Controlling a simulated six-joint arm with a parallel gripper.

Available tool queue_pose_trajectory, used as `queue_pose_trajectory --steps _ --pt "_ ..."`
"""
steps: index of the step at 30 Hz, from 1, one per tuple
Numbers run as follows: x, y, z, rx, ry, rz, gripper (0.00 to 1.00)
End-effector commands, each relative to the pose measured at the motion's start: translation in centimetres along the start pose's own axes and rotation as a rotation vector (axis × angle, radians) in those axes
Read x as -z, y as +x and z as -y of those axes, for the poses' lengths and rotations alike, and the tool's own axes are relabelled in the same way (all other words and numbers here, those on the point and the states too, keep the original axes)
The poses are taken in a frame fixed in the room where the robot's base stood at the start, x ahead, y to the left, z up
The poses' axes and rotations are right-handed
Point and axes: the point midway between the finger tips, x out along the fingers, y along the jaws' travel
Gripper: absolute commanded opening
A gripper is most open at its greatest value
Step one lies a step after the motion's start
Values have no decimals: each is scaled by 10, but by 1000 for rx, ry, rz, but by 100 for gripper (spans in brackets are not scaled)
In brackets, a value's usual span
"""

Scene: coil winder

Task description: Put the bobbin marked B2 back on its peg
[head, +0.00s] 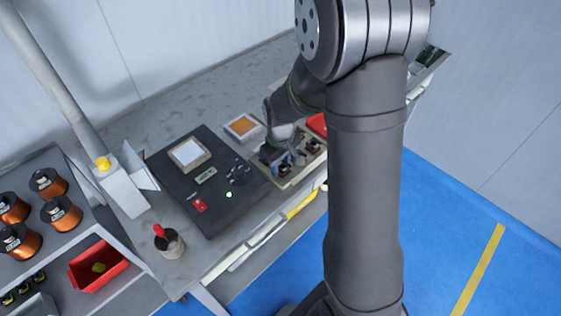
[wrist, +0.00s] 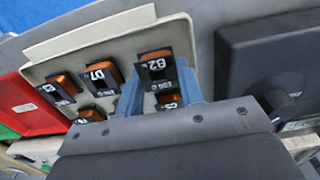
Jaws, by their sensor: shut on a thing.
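The bobbin marked B2 (wrist: 155,67), with a black label face and orange-brown winding, is between the two blue-grey fingers of my gripper (wrist: 161,84) in the wrist view. The gripper is shut on it. It is over the cream tray (wrist: 92,36), near the tray's right end; I cannot tell whether it touches a peg, as the gripper hides its underside. A bobbin marked D7 (wrist: 101,75) is to its left. In the head view my gripper (head: 284,158) is low over the tray, and B2 cannot be made out there.
More bobbins stand in the tray, including one at the left (wrist: 60,88); some are partly hidden by my gripper. A red bin (wrist: 27,105) adjoins the tray's left side. A dark machine (wrist: 268,65) stands to the right. An orange-topped pad (head: 243,126) lies behind.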

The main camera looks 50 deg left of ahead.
Motion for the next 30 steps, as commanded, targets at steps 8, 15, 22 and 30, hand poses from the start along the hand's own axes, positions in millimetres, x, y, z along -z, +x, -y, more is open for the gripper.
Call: queue_pose_trajectory --steps 8,15,22,30 --pt "0 8 0 0 0 -1 12" --pt "0 7 0 0 0 -1 60" --pt "0 4 0 0 0 -1 60" --pt "1 -39 -1 -3 0 -6 60"
